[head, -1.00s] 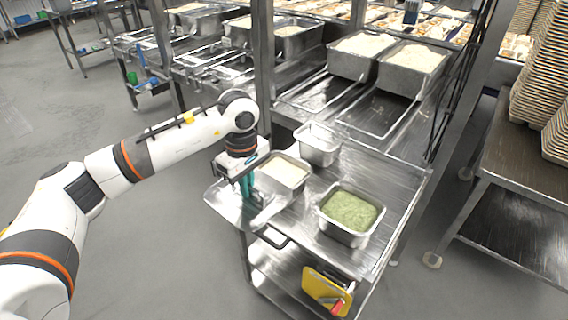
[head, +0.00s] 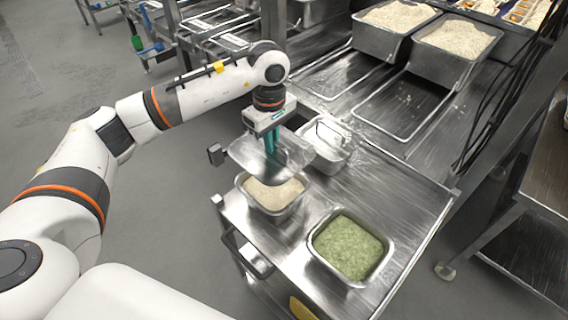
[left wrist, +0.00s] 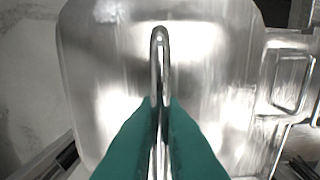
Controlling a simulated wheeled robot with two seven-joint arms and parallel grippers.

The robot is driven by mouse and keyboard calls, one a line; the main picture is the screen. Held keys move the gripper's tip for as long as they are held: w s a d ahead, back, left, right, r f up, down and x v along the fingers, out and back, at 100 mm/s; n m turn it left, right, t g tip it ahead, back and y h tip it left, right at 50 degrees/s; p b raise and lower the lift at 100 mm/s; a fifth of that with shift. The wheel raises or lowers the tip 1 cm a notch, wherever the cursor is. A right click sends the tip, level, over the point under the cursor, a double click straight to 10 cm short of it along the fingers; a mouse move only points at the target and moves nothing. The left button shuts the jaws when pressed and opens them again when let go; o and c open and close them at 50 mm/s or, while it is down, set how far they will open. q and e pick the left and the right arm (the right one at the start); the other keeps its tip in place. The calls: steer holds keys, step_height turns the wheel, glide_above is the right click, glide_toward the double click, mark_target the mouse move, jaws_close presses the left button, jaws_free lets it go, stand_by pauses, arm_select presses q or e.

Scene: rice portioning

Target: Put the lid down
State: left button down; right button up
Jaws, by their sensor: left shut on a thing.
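My left gripper (head: 270,148) is shut on the handle of a shiny metal lid (head: 250,162) and holds it above the cart. In the left wrist view, the green fingers (left wrist: 160,110) close on the upright loop handle (left wrist: 160,48), with the lid (left wrist: 215,65) spread out beneath. In the head view the lid is over the back part of a metal pan of pale grain (head: 273,195), whose front part shows. I cannot tell whether lid and pan touch. My right gripper is not in view.
A pan of green food (head: 348,247) stands on the steel cart (head: 405,200). Large rice trays (head: 455,48) stand on the counter at the back. The cart's right part is clear.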

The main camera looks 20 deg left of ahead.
arm_select(q)
steer(key=shift+w+f, duration=0.1)
steer(key=shift+f, duration=0.1)
step_height(320, 180, down, 9)
steer(key=p, duration=0.2)
steer(key=shift+s, duration=0.25)
steer(key=shift+f, duration=0.2)
steer(key=shift+f+b, duration=0.4)
steer(key=shift+f, duration=0.05)
steer(key=shift+f, duration=0.1)
